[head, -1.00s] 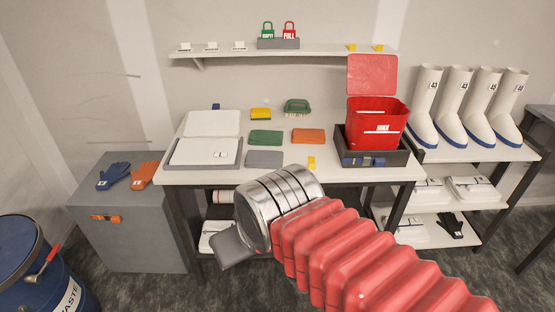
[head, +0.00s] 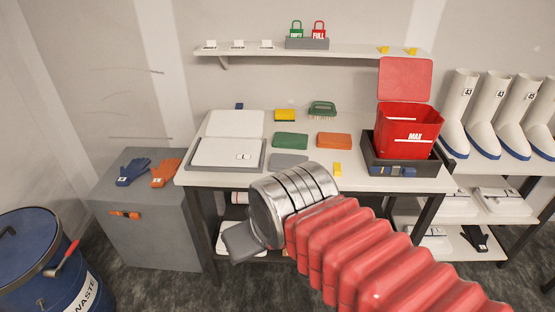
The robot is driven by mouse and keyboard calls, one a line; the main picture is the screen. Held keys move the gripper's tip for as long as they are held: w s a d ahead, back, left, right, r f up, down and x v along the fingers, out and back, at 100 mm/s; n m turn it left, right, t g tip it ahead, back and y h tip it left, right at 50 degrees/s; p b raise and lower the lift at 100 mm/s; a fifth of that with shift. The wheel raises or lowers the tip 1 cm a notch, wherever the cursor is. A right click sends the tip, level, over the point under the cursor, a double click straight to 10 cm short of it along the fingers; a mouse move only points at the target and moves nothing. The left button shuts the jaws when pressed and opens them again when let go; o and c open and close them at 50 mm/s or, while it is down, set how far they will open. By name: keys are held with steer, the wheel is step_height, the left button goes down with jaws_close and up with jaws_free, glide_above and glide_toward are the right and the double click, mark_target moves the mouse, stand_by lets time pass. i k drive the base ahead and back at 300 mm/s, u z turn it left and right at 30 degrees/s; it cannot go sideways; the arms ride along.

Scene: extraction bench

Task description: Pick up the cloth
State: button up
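Several folded cloth-like pieces lie flat on the white bench (head: 345,178): a green one (head: 291,140), an orange one (head: 334,140) and a grey one (head: 288,160). I cannot tell which one the task means. The grey piece is partly hidden behind my metal wrist. My gripper (head: 243,242) hangs in front of the bench's front edge, apart from all the pieces. Only a grey part of it shows, so I cannot see whether it is open or shut.
A white case (head: 228,154) with a raised lid sits left on the bench. A yellow sponge (head: 285,115), a green brush (head: 322,108) and a small yellow piece (head: 337,169) lie there. A red bin (head: 405,128) stands right. Gloves (head: 165,172) lie on the grey cabinet (head: 150,230).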

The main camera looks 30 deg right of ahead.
mark_target(279, 162)
steer(key=z, duration=0.05)
steer(key=i, duration=1.45)
steer(key=z, duration=0.05)
